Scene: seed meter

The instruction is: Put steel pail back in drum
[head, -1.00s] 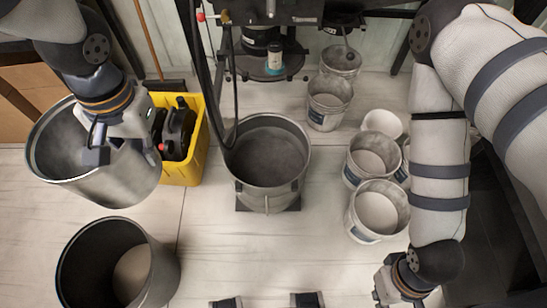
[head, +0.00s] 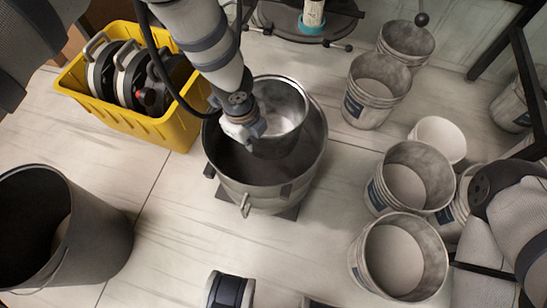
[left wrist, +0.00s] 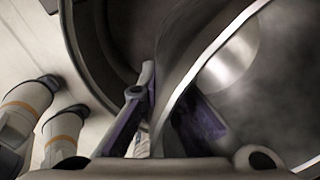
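The steel pail (head: 290,100) is a shiny open metal vessel. In the head view it is over and partly inside the wider grey metal drum (head: 268,195) at the middle, toward the drum's back right side. Whether it touches the drum bottom cannot be told. My left gripper (head: 243,133) is shut on the pail's left rim. In the left wrist view, the fingers (left wrist: 165,108) are on either side of the pail wall (left wrist: 262,85), with the drum wall (left wrist: 88,55) curving to the left. My right gripper is out of view; only part of that arm shows at the right edge.
A yellow crate (head: 130,118) with reels stands at the back left. A dark open bin (head: 95,235) is at the front left. Several white buckets (head: 398,255) stand to the right. Floor is free in front of the drum.

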